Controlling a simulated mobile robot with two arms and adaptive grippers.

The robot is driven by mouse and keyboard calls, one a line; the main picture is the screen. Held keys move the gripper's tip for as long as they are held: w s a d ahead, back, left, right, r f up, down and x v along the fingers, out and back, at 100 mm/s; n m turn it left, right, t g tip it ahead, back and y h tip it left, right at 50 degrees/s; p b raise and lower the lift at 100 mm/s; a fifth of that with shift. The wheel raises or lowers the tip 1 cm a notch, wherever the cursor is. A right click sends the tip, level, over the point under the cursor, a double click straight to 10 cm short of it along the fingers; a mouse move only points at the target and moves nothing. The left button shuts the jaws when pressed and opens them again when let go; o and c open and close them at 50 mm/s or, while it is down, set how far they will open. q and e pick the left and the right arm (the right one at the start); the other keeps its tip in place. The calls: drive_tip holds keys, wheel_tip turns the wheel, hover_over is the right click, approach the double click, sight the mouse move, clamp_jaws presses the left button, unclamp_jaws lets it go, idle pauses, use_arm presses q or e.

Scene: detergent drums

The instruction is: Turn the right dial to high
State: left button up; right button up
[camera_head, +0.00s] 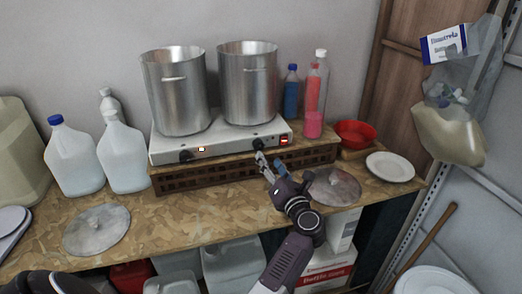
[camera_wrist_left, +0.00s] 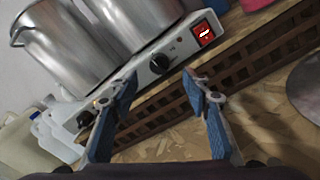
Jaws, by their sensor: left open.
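A white two-burner hot plate (camera_head: 225,140) stands on a wooden crate. Its black right dial (camera_head: 256,146) sits on the front panel, left of a lit red switch (camera_head: 284,140). In the left wrist view the right dial (camera_wrist_left: 160,63) shows just beyond and between my fingertips; its pointer setting is too small to read. The left dial (camera_head: 185,156) also shows in the left wrist view (camera_wrist_left: 85,118). My left gripper (camera_head: 268,161) is open and empty, in front of the panel by the right dial, with blue-padded fingers (camera_wrist_left: 161,84) apart.
Two metal pots (camera_head: 177,92) (camera_head: 248,82) stand on the burners. The slatted crate (camera_head: 210,178) lies below the panel. A metal lid (camera_head: 332,186) is right of my gripper, near a white plate (camera_head: 390,167) and red bowl (camera_head: 355,133). Bottles (camera_head: 291,92) stand behind.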

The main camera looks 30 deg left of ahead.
sight(261, 149)
use_arm(q)
drive_tip(key=x, duration=0.2)
drive_tip(key=b+x, duration=0.1)
drive_tip(key=x, duration=0.4)
drive_tip(key=shift+a+f, duration=0.3)
drive_tip(key=shift+w+a+r, duration=0.1)
drive_tip(key=shift+a, duration=0.1)
drive_tip(key=c, duration=1.2)
drive_tip(key=shift+o, duration=0.2)
